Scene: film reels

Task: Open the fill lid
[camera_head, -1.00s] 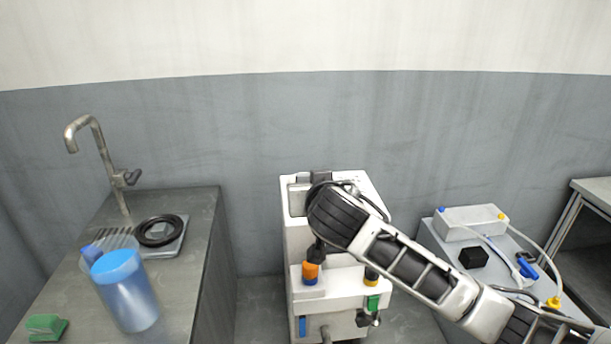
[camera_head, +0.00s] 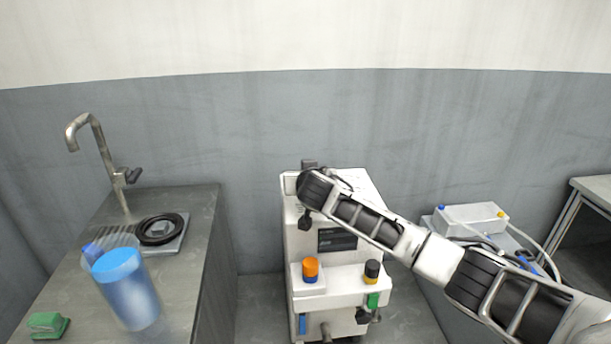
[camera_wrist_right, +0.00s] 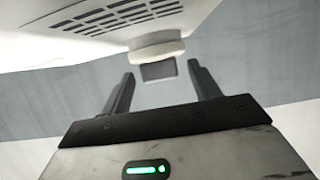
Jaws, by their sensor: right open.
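The white machine (camera_head: 350,238) stands at the centre of the head view. A pale grey panel with a white frame (camera_head: 289,184), which looks like the fill lid, shows at its top left, mostly behind my right wrist. My right gripper (camera_wrist_right: 161,69) is open in the right wrist view. A small grey tab (camera_wrist_right: 158,73) under a white rounded piece (camera_wrist_right: 157,50) lies between its fingertips, with gaps on both sides. I cannot tell whether the tab belongs to the lid. In the head view my wrist hides the fingertips. My left gripper is not in view.
An orange-and-blue knob (camera_head: 311,270) and a black-and-yellow knob (camera_head: 371,272) sit on the machine's front ledge. A sink counter (camera_head: 205,225) with a tap and blue container (camera_head: 128,295) is at left. A white box (camera_head: 470,220) with tubes is at right.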

